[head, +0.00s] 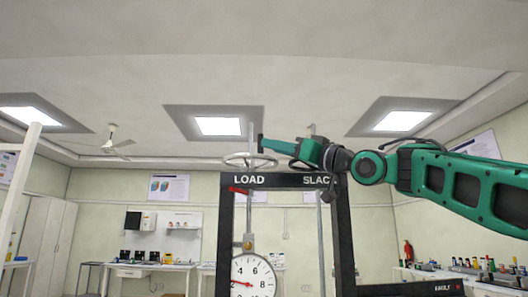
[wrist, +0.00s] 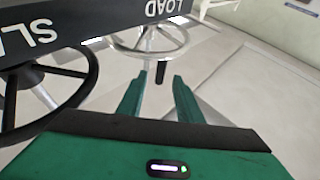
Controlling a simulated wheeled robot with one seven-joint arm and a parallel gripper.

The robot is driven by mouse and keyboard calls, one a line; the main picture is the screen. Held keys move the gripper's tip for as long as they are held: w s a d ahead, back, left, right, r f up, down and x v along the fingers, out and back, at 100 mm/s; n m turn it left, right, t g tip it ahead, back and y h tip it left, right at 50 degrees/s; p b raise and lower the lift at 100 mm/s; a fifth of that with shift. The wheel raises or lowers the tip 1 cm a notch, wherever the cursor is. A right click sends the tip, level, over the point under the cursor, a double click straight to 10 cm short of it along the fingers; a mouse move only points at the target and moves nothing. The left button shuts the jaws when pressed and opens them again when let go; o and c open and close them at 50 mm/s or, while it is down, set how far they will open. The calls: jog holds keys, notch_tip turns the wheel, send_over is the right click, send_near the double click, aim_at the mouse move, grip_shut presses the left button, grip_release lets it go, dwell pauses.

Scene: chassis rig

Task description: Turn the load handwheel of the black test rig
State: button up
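The black test rig (head: 285,181) stands in front of me, with LOAD at the left of its top beam and SLACK at the right. The load handwheel (head: 250,160) is a pale metal wheel above the word LOAD. It also shows in the wrist view (wrist: 158,46), with a dark grip hanging from its rim. My gripper (head: 264,144) is beside and slightly above this wheel. In the wrist view its two green fingers (wrist: 158,78) are apart, with the dark grip in line with the gap. I cannot tell whether they touch it.
A dark second wheel (wrist: 58,88) sits near the SLACK label in the wrist view. The rig carries a round dial (head: 252,278), a red part (head: 238,190) and a FAULT panel (head: 441,287). Benches line the walls behind. The space above the beam is mostly clear.

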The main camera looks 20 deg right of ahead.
jog(key=shift+v, duration=2.1)
jog(key=shift+w, duration=0.1)
